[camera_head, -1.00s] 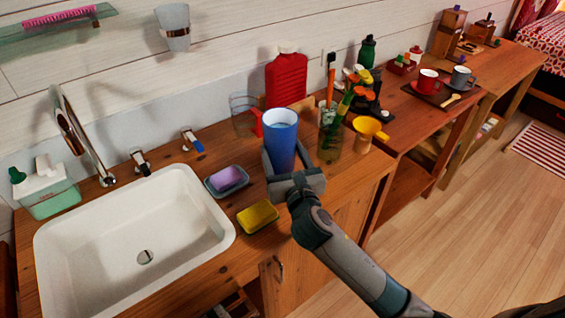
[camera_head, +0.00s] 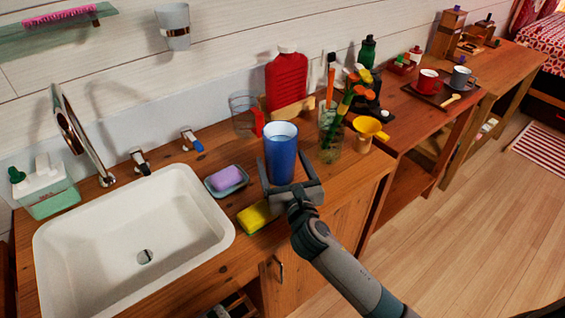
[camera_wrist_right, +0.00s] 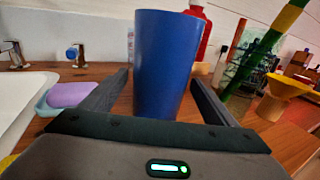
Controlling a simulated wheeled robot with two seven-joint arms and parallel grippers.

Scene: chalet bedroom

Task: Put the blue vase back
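The blue vase (camera_head: 280,155) stands upright on the wooden counter, to the right of the sink. My right gripper (camera_head: 291,172) is around its lower part, with one finger on each side. In the right wrist view the vase (camera_wrist_right: 167,60) rises between the fingers of the right gripper (camera_wrist_right: 160,82). Gaps show between the vase and both fingers, so the gripper is open. The vase's base is hidden behind the gripper's palm. My left gripper is not in view.
A yellow sponge (camera_head: 256,216) lies just left of the gripper, and a soap dish (camera_head: 226,186) sits beside the white sink (camera_head: 60,262). Behind the vase are a clear glass (camera_head: 243,112) and a red bottle (camera_head: 287,82). A glass jar (camera_head: 328,150) with green stems stands close right.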

